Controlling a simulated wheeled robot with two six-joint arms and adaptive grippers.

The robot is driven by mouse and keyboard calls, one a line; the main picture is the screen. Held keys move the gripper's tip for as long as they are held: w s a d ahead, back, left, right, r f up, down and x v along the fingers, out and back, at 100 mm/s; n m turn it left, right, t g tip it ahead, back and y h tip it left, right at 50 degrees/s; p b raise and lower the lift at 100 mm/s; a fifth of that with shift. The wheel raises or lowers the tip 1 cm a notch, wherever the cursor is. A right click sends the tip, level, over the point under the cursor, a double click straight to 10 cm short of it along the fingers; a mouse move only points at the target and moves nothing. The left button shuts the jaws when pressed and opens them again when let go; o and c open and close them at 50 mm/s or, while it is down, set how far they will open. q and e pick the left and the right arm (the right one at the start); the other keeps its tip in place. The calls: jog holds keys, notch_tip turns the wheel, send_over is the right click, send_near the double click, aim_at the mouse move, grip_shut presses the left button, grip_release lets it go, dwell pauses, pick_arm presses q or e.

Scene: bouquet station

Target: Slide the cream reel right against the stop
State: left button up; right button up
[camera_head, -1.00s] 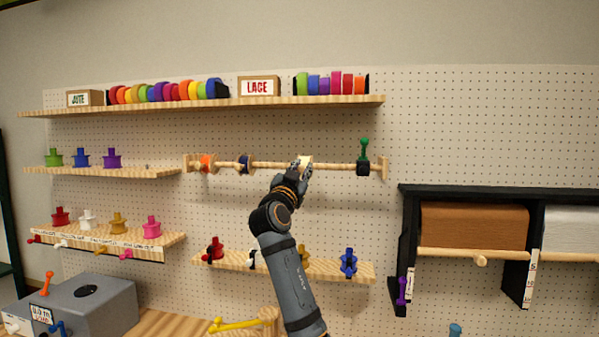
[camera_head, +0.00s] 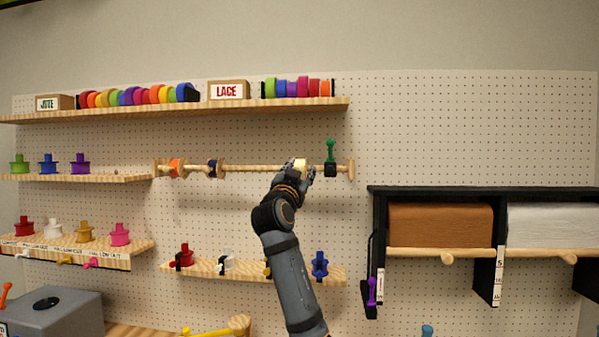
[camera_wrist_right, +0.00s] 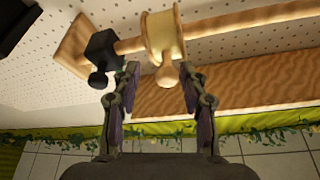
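The cream reel (camera_head: 301,163) hangs on the right part of the wooden rod (camera_head: 262,168); it also shows in the right wrist view (camera_wrist_right: 163,36). The right finger is close to the reel; contact is unclear. My left gripper is out of view.
A ribbon shelf (camera_head: 200,110) runs above, a reel shelf (camera_head: 210,267) below. A black paper-roll rack (camera_head: 380,195) stands at right.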

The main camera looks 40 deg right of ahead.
jog(key=shift+a, duration=0.1)
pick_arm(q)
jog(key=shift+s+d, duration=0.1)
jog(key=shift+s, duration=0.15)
pick_arm(e)
jog(key=v, duration=1.2)
jog(key=shift+f, duration=0.1)
